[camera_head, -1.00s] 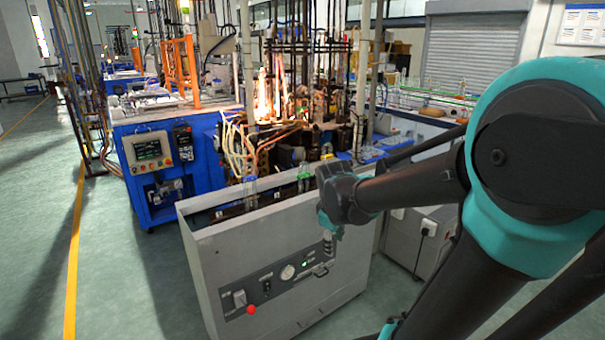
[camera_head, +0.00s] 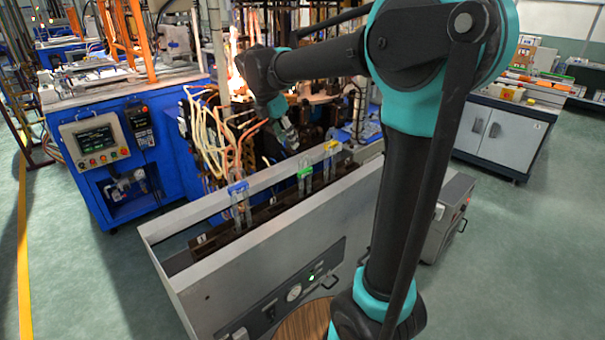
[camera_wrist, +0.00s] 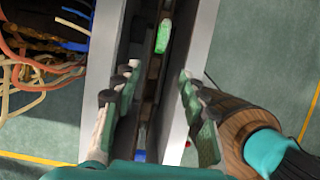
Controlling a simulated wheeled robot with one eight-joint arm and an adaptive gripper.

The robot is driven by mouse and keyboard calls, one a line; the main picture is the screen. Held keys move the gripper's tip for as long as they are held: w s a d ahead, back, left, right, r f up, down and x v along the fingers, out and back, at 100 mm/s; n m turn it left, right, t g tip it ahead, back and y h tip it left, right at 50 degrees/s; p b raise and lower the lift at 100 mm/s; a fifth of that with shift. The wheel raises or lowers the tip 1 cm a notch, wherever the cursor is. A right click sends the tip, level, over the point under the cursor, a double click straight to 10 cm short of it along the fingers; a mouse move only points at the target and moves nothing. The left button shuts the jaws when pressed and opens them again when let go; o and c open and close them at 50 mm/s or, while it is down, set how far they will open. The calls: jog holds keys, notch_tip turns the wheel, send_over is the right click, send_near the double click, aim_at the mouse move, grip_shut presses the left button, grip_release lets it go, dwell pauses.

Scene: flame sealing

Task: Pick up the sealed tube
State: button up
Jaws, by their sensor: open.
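Several clear tubes stand in a dark rack inside a grey open-topped cabinet (camera_head: 265,260) in the head view. One tube has a blue top (camera_head: 239,203), one a green top (camera_head: 305,183) and one a yellow top (camera_head: 331,158). I cannot tell which one is sealed. My gripper (camera_head: 286,136) hangs above the cabinet's far side, behind the green-topped tube in the picture. In the wrist view my gripper (camera_wrist: 155,112) is open and empty above the cabinet's slot. The green top (camera_wrist: 163,36) shows ahead of the fingers, and a blue part (camera_wrist: 140,155) shows low between them.
A blue machine with a control panel (camera_head: 95,140) stands at the left. Loose hoses (camera_head: 225,135) and a bright flame (camera_head: 236,72) are close to my gripper. A white cabinet (camera_head: 500,130) stands at the right. The floor is clear at the far right.

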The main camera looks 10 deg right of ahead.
aim_at(302, 172)
jog(key=shift+x, duration=8.4)
jog(key=shift+d+r, duration=0.1)
jog(key=shift+d, duration=0.05)
grip_shut()
